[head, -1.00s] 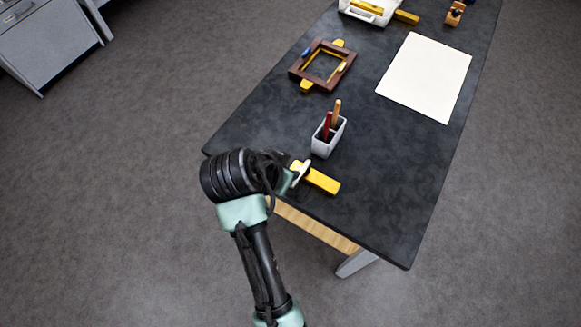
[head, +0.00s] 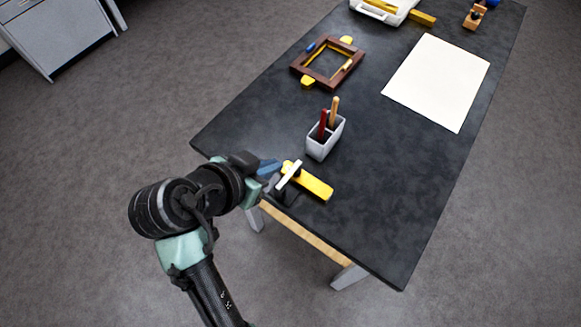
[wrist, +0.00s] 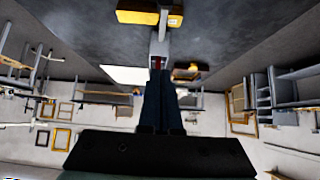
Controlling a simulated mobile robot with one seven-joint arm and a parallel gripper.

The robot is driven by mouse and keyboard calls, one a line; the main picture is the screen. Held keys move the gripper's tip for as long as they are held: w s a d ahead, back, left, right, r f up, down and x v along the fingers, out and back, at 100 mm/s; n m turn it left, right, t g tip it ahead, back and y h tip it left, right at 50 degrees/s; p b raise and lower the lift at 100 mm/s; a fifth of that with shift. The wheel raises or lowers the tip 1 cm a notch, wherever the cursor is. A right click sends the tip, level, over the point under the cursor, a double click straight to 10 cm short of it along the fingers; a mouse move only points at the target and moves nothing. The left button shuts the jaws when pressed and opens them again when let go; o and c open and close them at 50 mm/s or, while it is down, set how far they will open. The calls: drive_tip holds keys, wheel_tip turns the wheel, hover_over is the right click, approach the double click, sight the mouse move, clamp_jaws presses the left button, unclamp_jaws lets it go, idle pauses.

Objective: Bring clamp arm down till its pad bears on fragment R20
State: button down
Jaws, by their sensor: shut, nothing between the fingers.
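A yellow bar (head: 312,183), likely the gilt fragment, lies at the near end of the dark table. A pale bar (head: 289,175), likely the clamp arm, slants across its left end, with a dark part below it. In the wrist view the pale bar (wrist: 163,22) crosses the yellow bar (wrist: 136,15) at the top edge. I cannot tell whether a pad touches the yellow bar, and no R20 label is legible. My gripper (head: 279,165) is shut and empty, its blue fingers close to the left of the pale bar. The fingers (wrist: 158,74) also show in the wrist view.
A grey cup (head: 323,143) with red and tan sticks stands just behind the yellow bar. A brown frame (head: 328,62) and a white sheet (head: 437,82) lie farther back. A white case (head: 385,10) is at the far end. The table's right front is clear.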

hover_over(293, 171)
drive_tip(key=s+a, duration=0.1)
drive_tip(key=s, duration=0.1)
drive_tip(key=f, duration=0.4)
drive_tip(key=shift+w+a+f, duration=0.1)
drive_tip(key=shift+w+a, duration=0.05)
drive_tip(key=shift+a, duration=0.05)
wheel_tip(293, 171, down, 3)
drive_tip(key=shift+w+f, duration=0.1)
drive_tip(key=shift+f, duration=0.1)
drive_tip(key=shift+f+p, duration=0.3)
drive_tip(key=shift+f, duration=0.15)
drive_tip(key=shift+w+d+f+b, duration=0.1)
drive_tip(key=shift+f+b, duration=0.3)
drive_tip(key=shift+f, duration=0.2)
